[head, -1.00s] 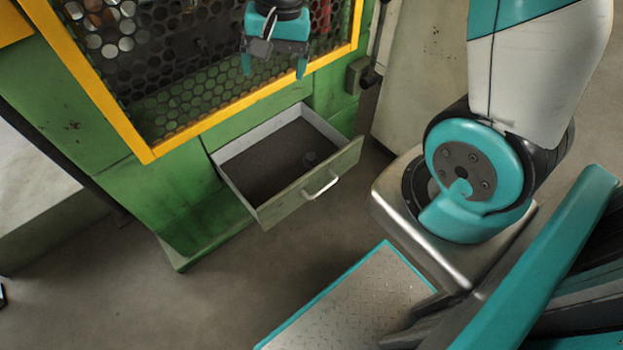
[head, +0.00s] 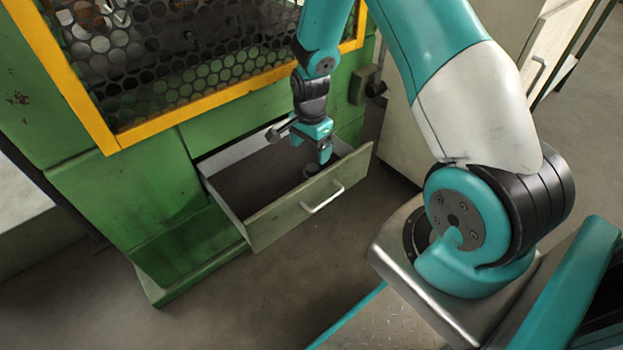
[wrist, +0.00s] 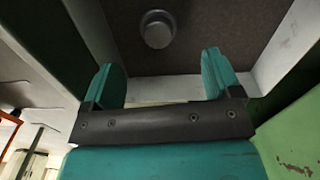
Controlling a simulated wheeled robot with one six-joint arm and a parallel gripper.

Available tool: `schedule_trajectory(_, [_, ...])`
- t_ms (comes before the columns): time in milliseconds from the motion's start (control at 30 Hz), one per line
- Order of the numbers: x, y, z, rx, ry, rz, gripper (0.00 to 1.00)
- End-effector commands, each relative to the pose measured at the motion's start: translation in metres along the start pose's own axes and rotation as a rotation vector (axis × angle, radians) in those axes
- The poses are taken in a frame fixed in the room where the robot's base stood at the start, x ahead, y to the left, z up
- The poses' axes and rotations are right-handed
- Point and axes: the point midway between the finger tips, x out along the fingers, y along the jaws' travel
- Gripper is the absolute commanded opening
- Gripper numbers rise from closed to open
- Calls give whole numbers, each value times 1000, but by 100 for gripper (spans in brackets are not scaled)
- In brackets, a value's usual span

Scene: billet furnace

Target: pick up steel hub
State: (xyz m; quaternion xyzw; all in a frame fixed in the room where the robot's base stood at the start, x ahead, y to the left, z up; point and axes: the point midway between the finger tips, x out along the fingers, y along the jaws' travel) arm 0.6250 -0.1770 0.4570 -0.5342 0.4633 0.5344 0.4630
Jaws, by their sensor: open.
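The steel hub (head: 311,170) is a small dark grey round piece on the brown floor of the open drawer (head: 266,220), toward its right side. In the wrist view the hub (wrist: 157,29) shows as a round disc with a raised middle, past the fingertips and roughly between them. My gripper (head: 312,158) is over the drawer, pointing down, close above the hub. In the wrist view its two teal fingers (wrist: 165,68) are apart with nothing between them. The gripper partly covers the hub in the head view.
The drawer's pale walls (head: 238,155) and green front with a white handle (head: 322,199) surround the hub. The green machine with a yellow-framed mesh guard (head: 180,75) rises behind. A pale cabinet (head: 540,50) stands at right. The grey floor in front is clear.

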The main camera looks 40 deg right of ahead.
Motion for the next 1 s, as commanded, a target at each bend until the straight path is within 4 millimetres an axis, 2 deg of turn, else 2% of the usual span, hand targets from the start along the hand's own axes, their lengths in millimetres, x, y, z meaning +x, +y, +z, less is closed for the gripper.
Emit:
schedule_trajectory(33, [15, 1, 0, 0, -1, 3, 84])
schedule_trajectory(100, [24, 0, 0, -1, 0, 1, 84])
schedule_trajectory(367, [39, 0, -1, -1, 0, 0, 84])
schedule_trajectory(700, [86, 4, -4, -2, -1, 1, 84])
schedule_trajectory(933, [86, 3, -4, -2, 0, 0, 84])
schedule_trajectory(967, [86, 3, -4, -2, 0, 0, 79])
schedule_trajectory(1000, [86, 3, -4, -2, 0, 0, 70])
